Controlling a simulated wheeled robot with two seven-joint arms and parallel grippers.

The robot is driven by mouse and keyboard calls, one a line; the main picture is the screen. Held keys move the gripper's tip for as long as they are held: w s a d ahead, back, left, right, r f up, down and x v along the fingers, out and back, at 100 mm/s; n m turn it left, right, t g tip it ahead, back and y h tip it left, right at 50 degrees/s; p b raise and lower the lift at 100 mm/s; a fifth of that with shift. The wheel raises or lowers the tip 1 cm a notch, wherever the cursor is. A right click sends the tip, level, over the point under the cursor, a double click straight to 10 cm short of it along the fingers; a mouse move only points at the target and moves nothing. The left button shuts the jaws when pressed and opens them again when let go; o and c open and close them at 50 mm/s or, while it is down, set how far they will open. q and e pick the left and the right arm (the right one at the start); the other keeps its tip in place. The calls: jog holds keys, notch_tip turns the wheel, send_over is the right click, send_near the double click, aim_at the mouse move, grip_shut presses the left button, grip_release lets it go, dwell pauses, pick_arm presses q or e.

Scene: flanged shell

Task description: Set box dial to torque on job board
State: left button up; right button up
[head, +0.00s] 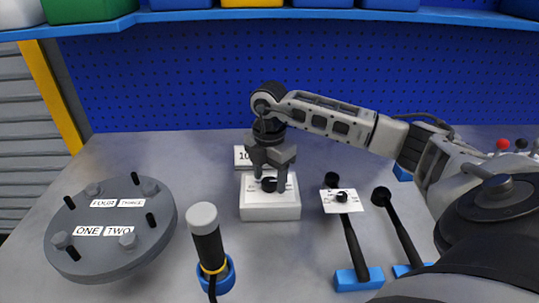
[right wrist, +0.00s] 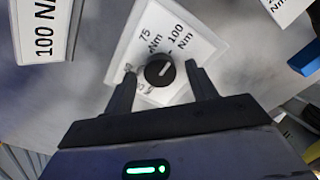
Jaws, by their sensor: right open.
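The box (head: 270,208) is a white block on the table with a black dial (head: 269,184) on its top. In the right wrist view the dial (right wrist: 160,70) has a white pointer line slanting up and right, towards the 100 Nm side of its printed scale; 75 Nm is also readable, lower labels are partly hidden. The job board (head: 243,156) is a white plate behind the box; the right wrist view shows it (right wrist: 43,30) reading "100 N", cut off. My right gripper (head: 268,183) is open, its fingers on either side of the dial, apart from it. My left gripper is out of view.
A grey flanged shell (head: 110,258) with bolts and labels lies left. A black tool with a grey cap (head: 202,216) stands in a blue ring. Right are two black wrenches, one under a white dial card (head: 331,204). A blue shelf (head: 300,14) spans the back.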

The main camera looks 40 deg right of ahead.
aim_at(270, 181)
notch_tip(270, 181, up, 16)
jog(key=shift+f, duration=0.2)
dwell(0.6)
